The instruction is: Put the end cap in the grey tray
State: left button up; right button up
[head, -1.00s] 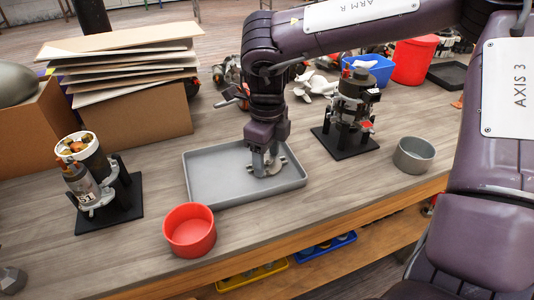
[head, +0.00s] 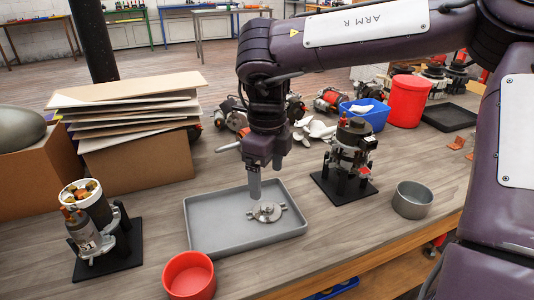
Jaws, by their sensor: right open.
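The end cap (head: 266,212), a round metal plate with small ears and a centre hub, lies flat in the grey tray (head: 208,238), right of its middle. My right gripper (head: 254,190) is above the tray, just over and left of the end cap. It is open and apart from the cap. One finger shows clearly; the other is largely hidden behind it. My left gripper is not in the head view.
A red bowl (head: 189,276) stands in front of the tray and a grey bowl (head: 412,200) to the right. An alternator on a black stand (head: 347,158) is behind right; another assembly (head: 95,225) is at left. Cardboard sheets (head: 125,98) are stacked behind.

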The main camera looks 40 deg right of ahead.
pick_arm(q)
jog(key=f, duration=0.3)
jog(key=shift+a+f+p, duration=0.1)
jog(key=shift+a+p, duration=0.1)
jog(key=shift+p, duration=0.15)
pick_arm(e)
notch_tip(320, 180, up, 4)
